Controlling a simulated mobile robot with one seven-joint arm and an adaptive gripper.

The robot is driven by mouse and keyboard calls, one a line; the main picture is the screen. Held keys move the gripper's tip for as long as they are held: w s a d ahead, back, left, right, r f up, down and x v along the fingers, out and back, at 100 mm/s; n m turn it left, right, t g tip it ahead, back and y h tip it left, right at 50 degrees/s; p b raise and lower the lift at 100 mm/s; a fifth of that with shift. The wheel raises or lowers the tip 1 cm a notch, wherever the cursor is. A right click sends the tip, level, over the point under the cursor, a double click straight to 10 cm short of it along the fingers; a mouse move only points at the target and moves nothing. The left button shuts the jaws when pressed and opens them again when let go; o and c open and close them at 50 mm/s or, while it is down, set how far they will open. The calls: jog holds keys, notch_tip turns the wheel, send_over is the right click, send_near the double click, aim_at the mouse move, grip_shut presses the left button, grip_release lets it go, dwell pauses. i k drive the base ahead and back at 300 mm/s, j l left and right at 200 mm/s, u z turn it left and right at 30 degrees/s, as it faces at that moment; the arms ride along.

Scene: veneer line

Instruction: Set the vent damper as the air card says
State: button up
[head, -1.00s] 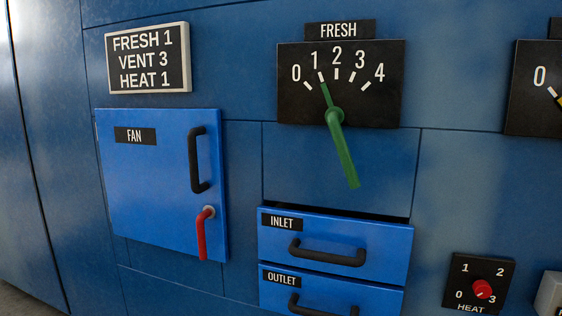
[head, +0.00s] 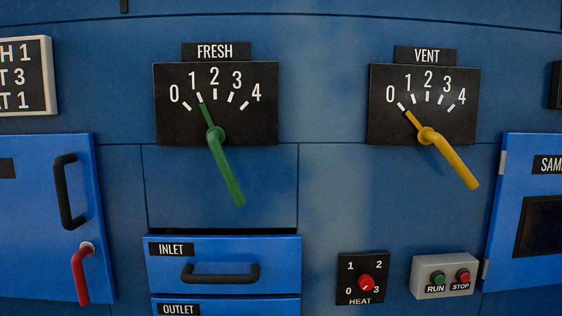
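The vent damper is a yellow lever (head: 455,164) on a black dial plate labelled VENT (head: 389,127), numbered 0 to 4. Its thin pointer end aims up-left at the 0 mark, and its thick handle hangs down-right. The air card (head: 24,105) is cut by the left edge, with only the ends of its lines showing. In the earlier head view it reads FRESH 1, VENT 3, HEAT 1. My gripper is not in view.
A green FRESH lever (head: 226,172) points at 1. Below are a red HEAT knob (head: 366,283), a RUN/STOP box (head: 445,276), the INLET drawer (head: 222,258) and a cabinet door with a red handle (head: 81,274). Another door (head: 530,190) stands right of the vent dial.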

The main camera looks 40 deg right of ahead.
aim_at(426, 135)
jog(key=z, duration=2.15)
